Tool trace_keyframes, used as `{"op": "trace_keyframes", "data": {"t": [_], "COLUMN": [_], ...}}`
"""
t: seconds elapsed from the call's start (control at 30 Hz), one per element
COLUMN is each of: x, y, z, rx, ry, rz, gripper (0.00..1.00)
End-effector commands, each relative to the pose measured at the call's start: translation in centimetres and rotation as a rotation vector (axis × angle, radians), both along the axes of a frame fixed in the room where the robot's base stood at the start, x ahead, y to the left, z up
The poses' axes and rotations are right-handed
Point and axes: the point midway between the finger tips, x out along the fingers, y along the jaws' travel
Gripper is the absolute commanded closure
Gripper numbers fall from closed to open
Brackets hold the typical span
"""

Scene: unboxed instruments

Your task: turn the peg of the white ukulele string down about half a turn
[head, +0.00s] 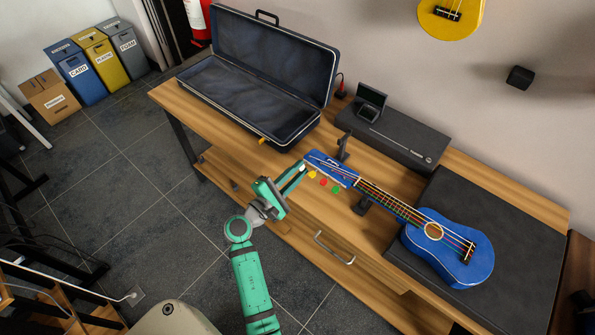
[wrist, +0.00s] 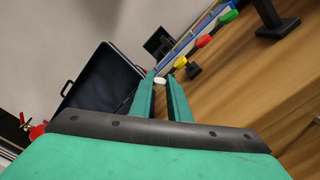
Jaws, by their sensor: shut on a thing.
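The blue ukulele (head: 478,262) lies on the bench with its head toward the left, its neck propped on black supports (head: 362,206). Along the near side of the head sit a yellow peg (head: 312,174), a red peg (head: 323,181) and a green peg (head: 336,189). My gripper (head: 302,167) reaches the end of the head from the near left. In the wrist view its fingers are closed on the white peg (wrist: 159,80), whose pale end shows between the tips. The yellow peg (wrist: 180,62) is just beyond the fingers.
An open dark case (head: 245,98) stands at the back left of the wooden bench. A black box (head: 405,137) with a small screen device (head: 371,101) lies behind the head. A dark mat (head: 505,305) is under the body. A drawer handle (head: 333,250) sticks out in front.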

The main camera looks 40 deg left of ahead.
Motion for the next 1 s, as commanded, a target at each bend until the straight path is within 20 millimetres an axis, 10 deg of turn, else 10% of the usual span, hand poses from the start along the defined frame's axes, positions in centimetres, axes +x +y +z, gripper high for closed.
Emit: {"op": "trace_keyframes", "data": {"t": [1.0], "x": [0.04], "y": [-0.09], "z": [-0.23], "rx": [0.963], "ry": [0.000], "rz": [-0.001], "gripper": [1.00]}}
